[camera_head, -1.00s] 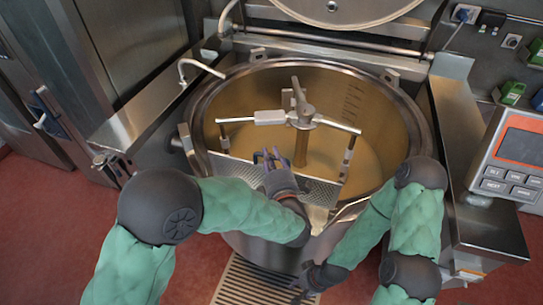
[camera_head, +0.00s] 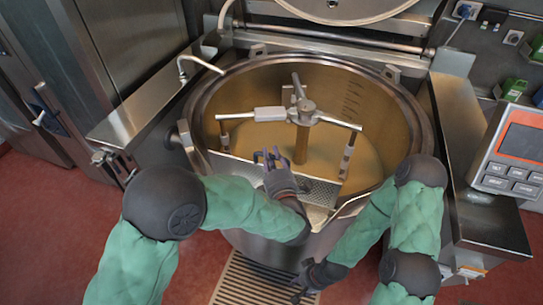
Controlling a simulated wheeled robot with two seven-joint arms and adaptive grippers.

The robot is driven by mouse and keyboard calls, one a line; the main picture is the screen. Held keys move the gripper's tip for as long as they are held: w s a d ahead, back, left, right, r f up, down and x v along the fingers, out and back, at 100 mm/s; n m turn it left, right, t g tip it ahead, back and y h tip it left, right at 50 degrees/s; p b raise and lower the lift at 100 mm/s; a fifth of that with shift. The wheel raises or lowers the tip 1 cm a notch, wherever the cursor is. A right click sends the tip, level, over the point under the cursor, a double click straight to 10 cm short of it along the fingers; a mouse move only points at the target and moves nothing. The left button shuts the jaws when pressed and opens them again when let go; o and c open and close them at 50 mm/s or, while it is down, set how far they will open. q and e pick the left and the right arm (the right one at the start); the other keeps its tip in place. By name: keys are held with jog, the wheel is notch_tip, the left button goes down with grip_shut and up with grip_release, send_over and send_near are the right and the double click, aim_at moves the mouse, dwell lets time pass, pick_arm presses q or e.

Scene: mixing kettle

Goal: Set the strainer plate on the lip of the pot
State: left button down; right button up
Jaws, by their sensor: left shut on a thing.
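The pot (camera_head: 196,112) is a large round metal kettle with an upright mixer (camera_head: 303,112) inside it. The strainer plate (camera_head: 318,190) is a perforated metal sheet at the pot's near side, lying across the near rim area. My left gripper (camera_head: 270,160) is at the plate's upper edge, shut on it, and hides part of it. Whether the plate touches the lip all along is not clear. My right gripper (camera_head: 302,290) is low in front of the pot, below the rim and apart from the plate. Its fingers are small and dark.
A control panel (camera_head: 512,150) stands at the right beside a metal side ledge (camera_head: 468,150). The raised lid (camera_head: 345,8) is at the back. A curved spout (camera_head: 200,64) is at the left rim. A floor grate (camera_head: 240,280) lies below the pot.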

pick_arm(q)
jog(key=shift+f+b, duration=0.75)
jog(key=shift+f, duration=0.5)
dwell(0.5)
dwell(0.3)
jog(key=c, duration=1.1)
grip_release()
jog(key=shift+o, duration=1.1)
jog(key=shift+f, duration=0.25)
jog(key=o, duration=0.6)
jog(key=shift+s, duration=0.1)
jog(key=shift+f, duration=0.1)
jog(key=shift+s+d, duration=0.1)
jog(key=shift+s, duration=0.2)
jog(key=shift+s+p, duration=0.3)
jog(key=shift+s, duration=0.05)
